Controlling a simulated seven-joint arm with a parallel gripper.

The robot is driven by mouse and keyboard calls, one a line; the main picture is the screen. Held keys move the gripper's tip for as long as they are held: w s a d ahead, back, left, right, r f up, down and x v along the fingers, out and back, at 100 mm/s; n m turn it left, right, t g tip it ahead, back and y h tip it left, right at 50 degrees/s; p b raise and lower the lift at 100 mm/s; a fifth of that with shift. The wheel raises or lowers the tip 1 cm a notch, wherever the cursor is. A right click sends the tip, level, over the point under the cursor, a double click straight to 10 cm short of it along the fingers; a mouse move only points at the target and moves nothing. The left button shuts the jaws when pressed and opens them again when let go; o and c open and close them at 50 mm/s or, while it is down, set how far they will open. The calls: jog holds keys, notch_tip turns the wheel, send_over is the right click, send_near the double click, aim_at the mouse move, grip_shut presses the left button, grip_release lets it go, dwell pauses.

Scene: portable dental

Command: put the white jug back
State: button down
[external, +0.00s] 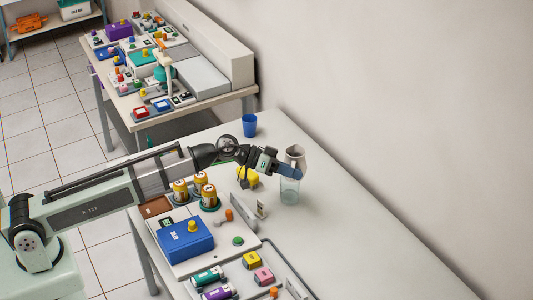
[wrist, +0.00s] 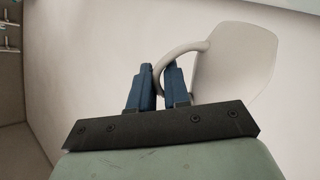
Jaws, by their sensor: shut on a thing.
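The white jug (external: 296,153) is at the end of my arm in the external view, above the right part of the long table. My gripper (wrist: 161,70) is shut on the jug's curved handle, with its two blue fingers on either side of it. The jug's body (wrist: 236,62) fills the upper right of the wrist view and looks slanted there. The inside of the jug is hidden.
A blue cup (external: 250,125) stands at the table's far end. Left of the glass are yellow pieces (external: 247,178), capped cylinders (external: 201,186) and a blue box (external: 184,240) on a panel. The table's right side is bare, along a plain wall. A second cluttered table (external: 225,92) stands behind.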

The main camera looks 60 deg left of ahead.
jog(key=w+a+m+g+h, duration=0.15)
jog(key=w+a, duration=0.25)
jog(key=a, duration=0.5)
jog(key=w+a+m+g+h, duration=0.15)
jog(key=w+a, duration=0.25)
jog(key=a, duration=0.4)
jog(key=w+a+m+g+h, duration=0.1)
jog(key=w+a+m+g, duration=0.2)
jog(key=a, duration=0.6)
jog(key=shift+t, duration=0.3)
jog(key=shift+w+f, duration=0.2)
jog(key=shift+f, duration=3.35)
jog(key=shift+w+f, duration=0.2)
jog(key=shift+f, duration=3.3)
jog(key=shift+f, duration=0.1)
jog(key=c, duration=1.1)
grip_release()
jog(key=v, duration=1.2)
